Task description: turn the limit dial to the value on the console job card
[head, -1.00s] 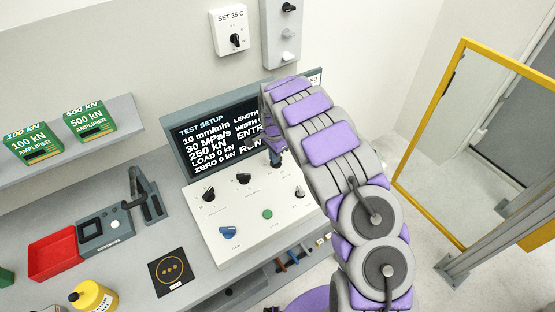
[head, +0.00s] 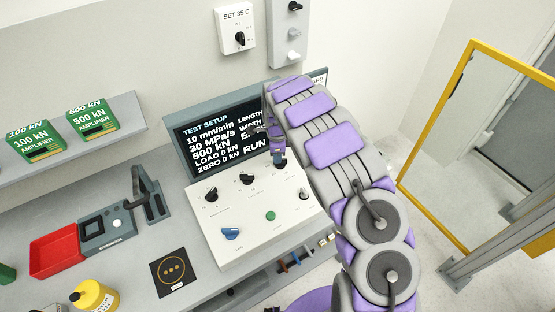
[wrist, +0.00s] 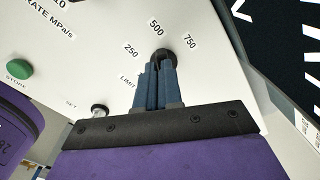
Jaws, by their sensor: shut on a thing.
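The limit dial (wrist: 166,55) is a small black knob on the white console panel, marked 250, 500 and 750 in the wrist view. My gripper (wrist: 160,70) is shut on it with blue-grey fingers that hide most of the knob and its pointer. In the head view my gripper (head: 279,157) is at the panel's upper right. The console screen (head: 225,140) reads 10 mm/min, 30 MPa/s, 500 kN, LOAD 0 kN, ZERO 0 kN. A white card (head: 319,80) at the screen's upper right is mostly hidden by my arm, and its value cannot be read.
Black knobs (head: 247,179), a blue knob (head: 231,234) and a green button (head: 270,216) are on the same panel. A yellow-framed screen (head: 432,142) stands at right. A red tray (head: 57,251) and yellow bottle (head: 93,296) are at left.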

